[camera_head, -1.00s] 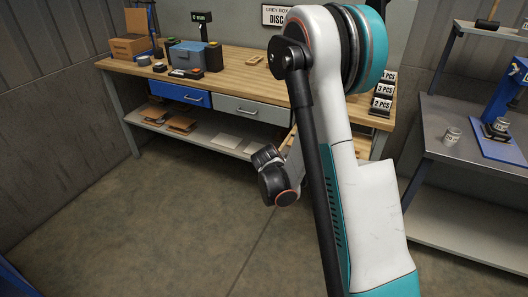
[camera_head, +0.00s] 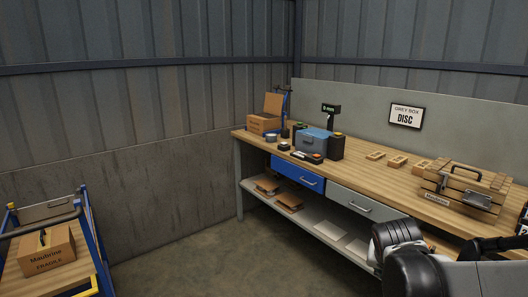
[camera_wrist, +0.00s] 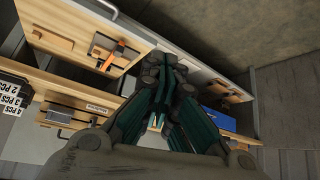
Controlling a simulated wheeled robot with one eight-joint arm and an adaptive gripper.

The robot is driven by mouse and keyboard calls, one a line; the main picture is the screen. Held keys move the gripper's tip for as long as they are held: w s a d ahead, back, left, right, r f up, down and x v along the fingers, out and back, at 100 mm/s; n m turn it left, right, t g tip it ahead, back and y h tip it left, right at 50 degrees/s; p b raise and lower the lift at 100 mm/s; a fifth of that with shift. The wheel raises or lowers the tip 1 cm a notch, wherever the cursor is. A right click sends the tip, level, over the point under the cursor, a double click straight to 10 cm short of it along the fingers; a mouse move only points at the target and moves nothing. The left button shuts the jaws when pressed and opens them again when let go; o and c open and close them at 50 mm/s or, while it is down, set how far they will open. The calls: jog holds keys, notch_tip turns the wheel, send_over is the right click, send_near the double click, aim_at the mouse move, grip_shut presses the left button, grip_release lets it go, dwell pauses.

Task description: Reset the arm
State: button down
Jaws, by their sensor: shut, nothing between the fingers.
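My arm (camera_head: 420,265) shows in the head view at the lower right corner, in front of the workbench (camera_head: 400,184). My gripper (camera_wrist: 165,68) shows in the wrist view with its dark and teal fingers brought together, with nothing held. It points towards the workbench's drawers and shelf, which appear tilted in that view. The gripper's fingertips cannot be made out in the head view.
The bench holds a blue box (camera_head: 312,141), a cardboard box (camera_head: 265,123), small wooden blocks (camera_head: 397,162) and a wooden case (camera_head: 465,188). A blue-framed cart (camera_head: 87,240) with a carton (camera_head: 46,252) stands at left. The floor (camera_head: 190,262) between is clear.

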jog(key=s+a+r+n+y, duration=0.1)
jog(key=s+a+r+n, duration=0.1)
jog(key=s+a, duration=0.3)
jog(key=s+a+r+n+t+y, duration=0.1)
jog(key=s+a+r+n+y, duration=0.1)
jog(key=s, duration=1)
jog(key=a+r+n, duration=0.1)
jog(key=a+r, duration=0.1)
jog(key=a, duration=0.1)
jog(key=shift+s+a, duration=0.15)
jog(key=shift+a, duration=0.05)
